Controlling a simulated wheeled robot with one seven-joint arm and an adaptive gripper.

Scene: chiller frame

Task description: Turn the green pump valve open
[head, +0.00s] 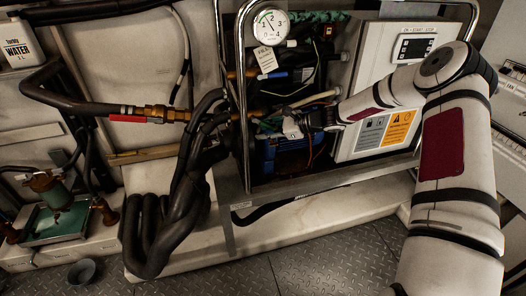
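A green pump (58,197) with copper-coloured fittings stands on a pale green base at the far left. I cannot make out a distinct valve handle on it. A red-sleeved handle (128,118) lies along the dark hose beside a brass fitting (165,114), above and right of the pump. My arm comes in from the right, and my gripper (292,126) is inside the chiller frame, far right of the green pump. It is just above a blue unit (285,153). The fingers are small and dark among pipes, so their opening and any contact are unclear.
The chiller's metal frame (241,90) surrounds pipes, wires and a blue-handled part (278,74). A white control box (385,90) stands right of my gripper. A gauge (270,25) sits at the top. Thick black hoses (165,225) hang left of the frame. The front floor (330,265) is clear.

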